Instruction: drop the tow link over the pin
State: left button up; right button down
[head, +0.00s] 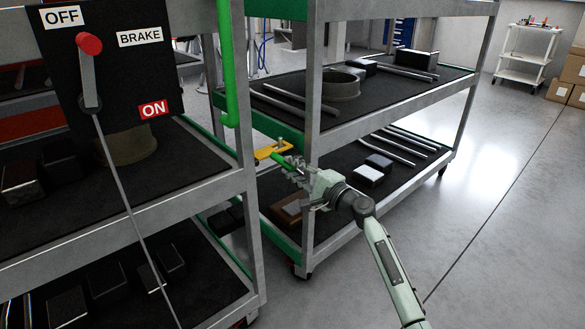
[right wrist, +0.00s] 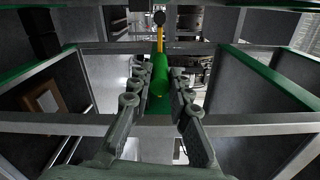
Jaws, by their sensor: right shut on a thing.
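The tow link shows as a yellow plate (head: 268,152) with a green bar, between the two shelf carts in the head view. My right gripper (head: 291,164) is shut on the green bar. In the right wrist view the green bar (right wrist: 159,78) lies between the fingers of my right gripper (right wrist: 157,82), and the yellow part (right wrist: 159,38) points away from me. A small pale upright piece (head: 282,142), perhaps the pin, shows at the yellow plate. I cannot tell whether the link is around it or beside it. My left gripper is out of view.
The near cart (head: 247,190) carries a brake board (head: 118,75) with a red-knobbed lever (head: 89,62) pointing up. A green vertical pipe (head: 227,70) stands at its corner. The far cart (head: 312,95) holds bars and boxes. The floor (head: 500,210) at right is clear.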

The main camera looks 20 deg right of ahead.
jog(key=shift+f, duration=0.1)
jog(key=c, duration=1.4)
grip_release()
jog(key=v, duration=1.2)
